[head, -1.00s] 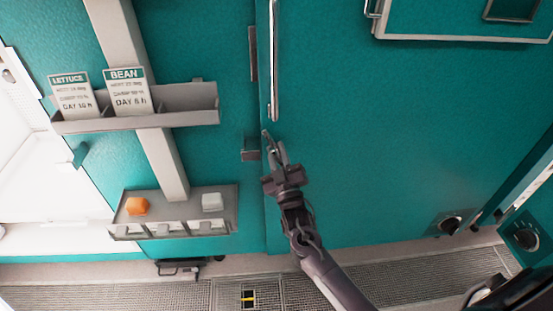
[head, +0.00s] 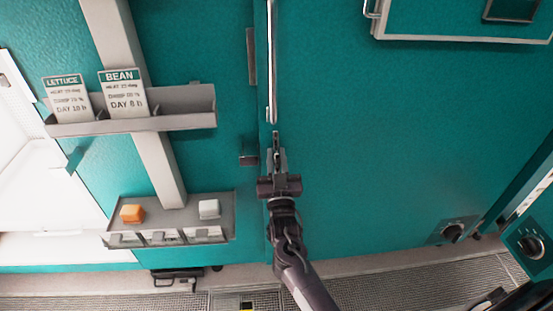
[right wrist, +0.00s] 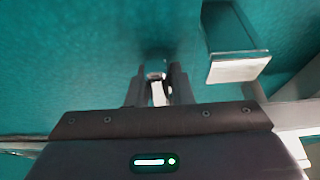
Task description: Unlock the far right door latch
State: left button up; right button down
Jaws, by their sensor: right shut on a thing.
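A large teal door (head: 400,150) fills the middle and right of the head view, with a long upright bar handle (head: 272,70) near its left edge. My right gripper (head: 276,142) is at that edge, just below the handle's lower end, pointing up. In the right wrist view the gripper (right wrist: 157,85) is shut on a small pale metal latch piece (right wrist: 158,92) between its fingertips. The fingers hide most of the latch, so its lock position cannot be told. My left gripper is not in view.
A grey bracket (head: 249,160) sits just left of the gripper; a pale-faced block (right wrist: 237,68) stands close in the right wrist view. Left are a card rack (head: 185,110) with lettuce and bean cards, and a button box (head: 170,215). A knob (head: 453,233) is at lower right.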

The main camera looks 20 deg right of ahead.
jog(key=c, duration=1.3)
grip_release()
jog(key=v, duration=0.6)
jog(key=shift+s+a+f+b, duration=0.1)
jog(key=shift+s+f+b, duration=0.05)
jog(key=shift+s+b, duration=0.15)
jog(key=shift+s+a+f, duration=0.15)
jog(key=shift+s+f, duration=0.05)
jog(key=shift+s, duration=0.3)
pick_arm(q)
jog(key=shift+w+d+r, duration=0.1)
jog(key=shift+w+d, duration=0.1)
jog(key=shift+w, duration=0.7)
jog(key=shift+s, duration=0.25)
